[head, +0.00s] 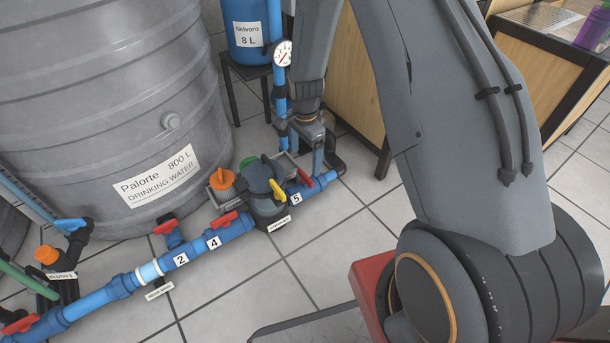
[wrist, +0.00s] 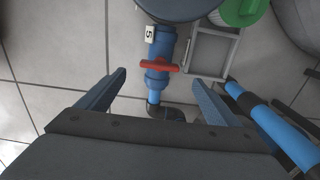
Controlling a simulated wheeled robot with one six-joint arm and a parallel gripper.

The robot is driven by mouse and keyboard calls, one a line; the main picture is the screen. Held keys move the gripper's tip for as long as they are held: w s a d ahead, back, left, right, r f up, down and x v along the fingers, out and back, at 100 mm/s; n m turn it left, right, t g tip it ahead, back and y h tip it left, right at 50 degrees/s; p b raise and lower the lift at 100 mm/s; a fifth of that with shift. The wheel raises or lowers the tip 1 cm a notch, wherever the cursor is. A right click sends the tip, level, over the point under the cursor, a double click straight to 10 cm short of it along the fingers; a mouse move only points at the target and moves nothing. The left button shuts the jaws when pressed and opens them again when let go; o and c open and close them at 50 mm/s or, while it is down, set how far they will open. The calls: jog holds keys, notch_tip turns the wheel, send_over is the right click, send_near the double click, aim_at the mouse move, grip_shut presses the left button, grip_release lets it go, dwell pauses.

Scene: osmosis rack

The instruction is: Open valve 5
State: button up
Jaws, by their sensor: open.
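Valve 5 has a red handle (wrist: 160,66) on a blue pipe (wrist: 155,83), beside a white tag marked 5 (wrist: 149,34). In the wrist view the handle lies crosswise to the pipe. My gripper (wrist: 158,78) is open and empty, with one finger on each side of the pipe and handle, apart from both. In the head view the red handle (head: 305,178) shows near the label 5 (head: 296,198), and my gripper hangs just above and behind it, partly hidden by my arm.
A pump-like unit with a yellow handle (head: 278,191) sits left of valve 5. Red handles of valve 4 (head: 222,219) and valve 2 (head: 165,227) are farther left. A large grey tank (head: 100,90) and a pressure gauge (head: 282,53) stand behind. Tiled floor (head: 330,245) in front is clear.

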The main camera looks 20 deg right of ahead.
aim_at(305, 175)
notch_tip(305, 175, down, 8)
jog(key=b, duration=0.4)
jog(key=shift+r, duration=0.2)
jog(key=shift+c, duration=0.2)
jog(key=shift+r, duration=0.1)
jog(key=c, duration=1)
